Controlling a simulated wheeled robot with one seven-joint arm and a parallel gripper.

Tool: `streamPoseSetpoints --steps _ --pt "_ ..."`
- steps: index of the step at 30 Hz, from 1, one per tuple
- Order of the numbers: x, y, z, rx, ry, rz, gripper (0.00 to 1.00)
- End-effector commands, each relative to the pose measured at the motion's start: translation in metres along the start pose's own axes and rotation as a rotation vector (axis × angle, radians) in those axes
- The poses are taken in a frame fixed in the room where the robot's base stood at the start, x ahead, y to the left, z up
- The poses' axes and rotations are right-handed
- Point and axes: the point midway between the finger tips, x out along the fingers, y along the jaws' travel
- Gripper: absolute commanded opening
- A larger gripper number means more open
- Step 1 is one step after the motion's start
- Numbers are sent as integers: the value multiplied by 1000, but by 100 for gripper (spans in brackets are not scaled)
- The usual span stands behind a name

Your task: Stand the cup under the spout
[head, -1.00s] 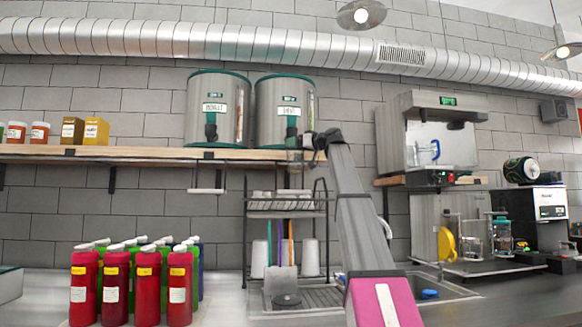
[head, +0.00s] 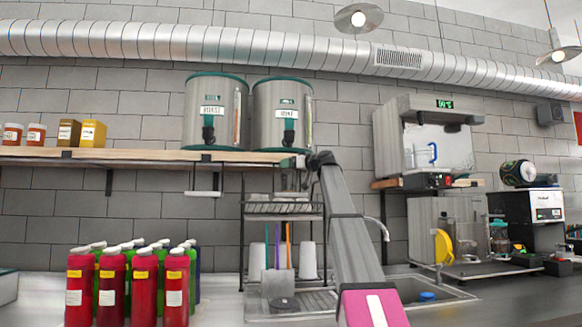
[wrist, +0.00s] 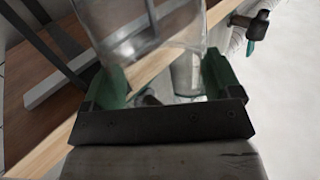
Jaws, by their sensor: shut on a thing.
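A clear cup (wrist: 140,35) stands between the green-padded fingers of my gripper (wrist: 165,82) in the wrist view. My gripper is shut on it. In the head view my gripper (head: 300,163) is at the front edge of the wooden shelf, below the right steel dispenser (head: 283,95). The cup is small and faint there, at about shelf-edge height. The right dispenser has a dark tap (head: 289,136) low on its front. The left dispenser (head: 215,95) has a black tap (head: 208,132). A tap with a green lever (wrist: 255,32) shows at upper right in the wrist view, apart from the cup.
The wooden shelf (head: 150,154) runs along the wall under the dispensers. A wire rack (head: 262,209) with white cups stands below my gripper, by a sink. Red bottles (head: 112,285) stand at the front left. A sealing machine (head: 432,145) is at right.

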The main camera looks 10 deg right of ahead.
Motion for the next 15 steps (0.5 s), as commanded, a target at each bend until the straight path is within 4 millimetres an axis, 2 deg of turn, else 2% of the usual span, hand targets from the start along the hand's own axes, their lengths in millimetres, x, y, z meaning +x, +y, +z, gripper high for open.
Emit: streamPoseSetpoints --steps 4,5,6,15 --pt "0 0 3 0 0 0 51" --pt "0 0 3 0 0 0 94" --pt "0 0 2 0 0 0 100" --pt "0 0 -2 0 0 0 100"
